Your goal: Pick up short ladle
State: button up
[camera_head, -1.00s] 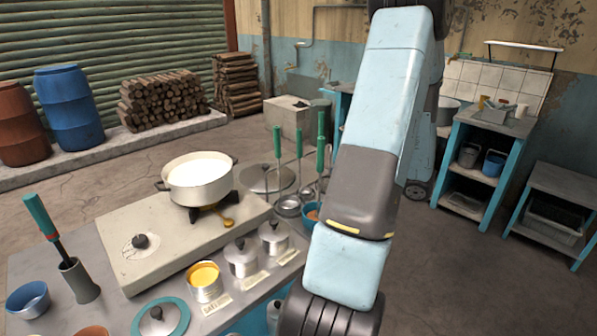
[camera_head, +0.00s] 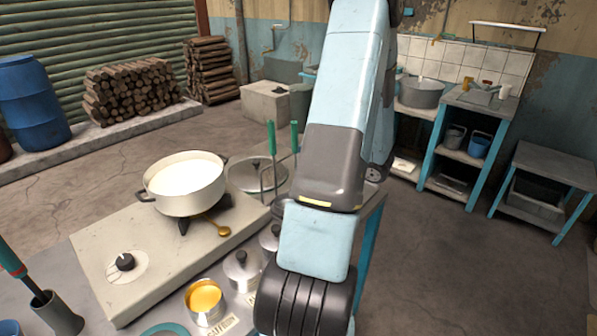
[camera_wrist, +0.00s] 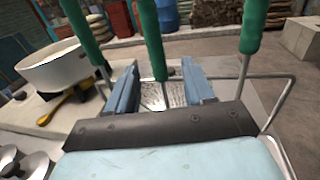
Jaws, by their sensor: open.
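Two green-handled utensils, one on the left (camera_head: 271,141) and one on the right (camera_head: 294,137), hang upright by the stove in the head view. The wrist view shows a left green handle (camera_wrist: 82,32), a middle one (camera_wrist: 152,38) and a right one (camera_wrist: 252,28). My gripper (camera_wrist: 161,78) is open there, and the middle handle's lower end appears between its two fingers. No grip on it shows. Which handle belongs to the short ladle, I cannot tell. In the head view my arm hides the gripper and the area around it.
A white pot (camera_head: 184,184) of milk stands on the stove (camera_head: 150,250), left of the handles. Lidded metal pots (camera_head: 242,270) and a tin of yellow contents (camera_head: 204,301) stand in front. A thin metal rack frame (camera_wrist: 282,100) is at right in the wrist view.

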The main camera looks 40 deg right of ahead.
jog(key=x, duration=0.7)
jog(key=shift+w+a, duration=0.25)
grip_shut()
dwell(0.4)
